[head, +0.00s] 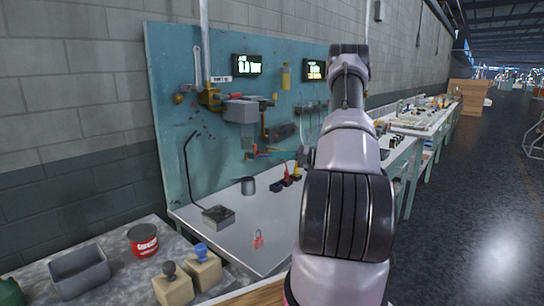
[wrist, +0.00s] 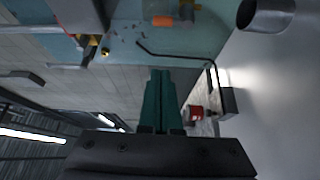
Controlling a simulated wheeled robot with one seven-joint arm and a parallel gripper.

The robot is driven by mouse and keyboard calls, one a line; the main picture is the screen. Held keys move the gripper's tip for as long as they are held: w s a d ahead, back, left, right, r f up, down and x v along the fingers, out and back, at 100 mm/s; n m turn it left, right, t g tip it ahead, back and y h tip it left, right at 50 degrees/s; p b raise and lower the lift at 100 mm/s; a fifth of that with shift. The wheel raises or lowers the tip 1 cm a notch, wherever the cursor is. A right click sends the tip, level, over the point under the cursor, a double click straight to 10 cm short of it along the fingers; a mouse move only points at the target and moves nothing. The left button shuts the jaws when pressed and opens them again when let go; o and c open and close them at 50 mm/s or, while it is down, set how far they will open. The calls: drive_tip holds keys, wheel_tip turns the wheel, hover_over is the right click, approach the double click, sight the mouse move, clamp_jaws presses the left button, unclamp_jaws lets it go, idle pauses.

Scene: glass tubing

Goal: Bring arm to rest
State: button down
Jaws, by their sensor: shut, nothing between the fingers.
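My arm rises through the middle of the head view and bends at the top. My gripper (wrist: 160,75) shows in the wrist view as two teal fingers lying together, with nothing between them. In the head view, teal fingers (head: 274,155) stick out to the left from behind my arm, above the white bench (head: 230,238) and in front of the teal backboard (head: 178,110). Part of the bench is hidden behind my arm.
On the bench are a grey cup (head: 248,186), a dark box with a bent rod (head: 217,216) and a red padlock-like item (head: 258,240). A grey bin (head: 79,273) and a red tin (head: 143,240) stand at front left. The aisle floor (head: 470,210) at right is clear.

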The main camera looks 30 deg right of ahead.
drive_tip(key=s+a+r+n+g+h, duration=0.2)
drive_tip(key=s+a+r+n+g, duration=0.35)
drive_tip(key=a+r+n, duration=0.35)
drive_tip(key=s+a+r+n+g+h, duration=0.2)
drive_tip(key=s+a+r+n+g, duration=0.2)
drive_tip(key=s+a+r+n, duration=0.45)
drive_tip(key=s+a+r+n+t+h, duration=0.2)
drive_tip(key=s+r+n+h, duration=0.1)
drive_tip(key=s+n, duration=0.6)
drive_tip(key=s+a+r+n+t+h, duration=0.3)
drive_tip(key=s+n, duration=0.6)
drive_tip(key=n, duration=0.4)
drive_tip(key=r+h, duration=0.1)
drive_tip(key=h, duration=0.1)
drive_tip(key=shift+s+a+t+h, duration=0.15)
drive_tip(key=shift+a+t+h, duration=0.05)
drive_tip(key=shift+t+h, duration=0.15)
